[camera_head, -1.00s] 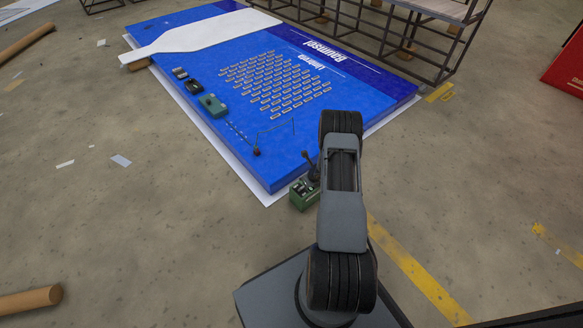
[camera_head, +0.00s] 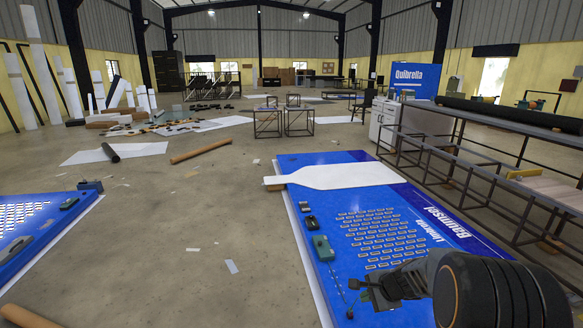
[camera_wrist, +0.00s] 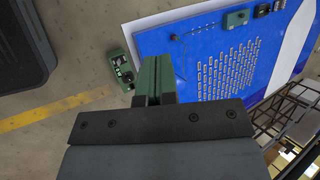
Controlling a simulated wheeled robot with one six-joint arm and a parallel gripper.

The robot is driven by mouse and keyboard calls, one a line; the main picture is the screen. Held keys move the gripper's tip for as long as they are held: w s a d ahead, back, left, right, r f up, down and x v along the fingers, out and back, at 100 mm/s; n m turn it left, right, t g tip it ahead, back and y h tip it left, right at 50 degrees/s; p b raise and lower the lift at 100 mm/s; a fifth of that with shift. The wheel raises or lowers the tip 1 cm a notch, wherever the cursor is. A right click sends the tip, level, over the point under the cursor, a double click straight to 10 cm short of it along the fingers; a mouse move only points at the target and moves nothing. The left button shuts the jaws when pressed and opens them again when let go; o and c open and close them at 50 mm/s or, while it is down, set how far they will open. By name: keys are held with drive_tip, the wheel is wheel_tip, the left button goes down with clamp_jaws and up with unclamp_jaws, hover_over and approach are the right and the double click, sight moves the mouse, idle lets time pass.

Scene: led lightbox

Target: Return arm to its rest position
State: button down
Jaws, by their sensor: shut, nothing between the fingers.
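My gripper (camera_wrist: 153,82) has two green fingers that are together with nothing between them, in the wrist view. It hangs over the near edge of a blue light-box panel (camera_wrist: 177,45), apart from anything I can make out. In the head view my dark arm is at the lower right, in front of the panel (camera_head: 292,165), and covers its near right part. The panel lies flat on the floor with rows of small LED modules (camera_head: 385,238) and white bottle-shaped and lettered artwork.
A green device (camera_wrist: 121,68) sits beside the panel's edge in the wrist view. A teal box (camera_head: 322,247) lies on the panel. A second blue panel (camera_head: 60,243) lies at the left. Metal frames (camera_head: 460,180) stand along the right. Bare floor (camera_head: 190,220) separates the panels.

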drive_tip(key=s+a+r+n+h+p, duration=0.1)
drive_tip(key=s+r+n+p, duration=0.4)
drive_tip(key=r, duration=0.4)
drive_tip(key=s+a+r+n+g+h+p, duration=0.1)
drive_tip(key=s+a+r+n+h+p, duration=0.1)
drive_tip(key=s+r+n+p, duration=0.3)
drive_tip(key=s+a+r+n+h+p, duration=0.1)
drive_tip(key=s+r+n+p, duration=0.4)
drive_tip(key=s+r, duration=0.5)
drive_tip(key=shift+s+a+r+n, duration=0.25)
drive_tip(key=shift+a+r, duration=0.45)
drive_tip(key=shift+r, duration=1.9)
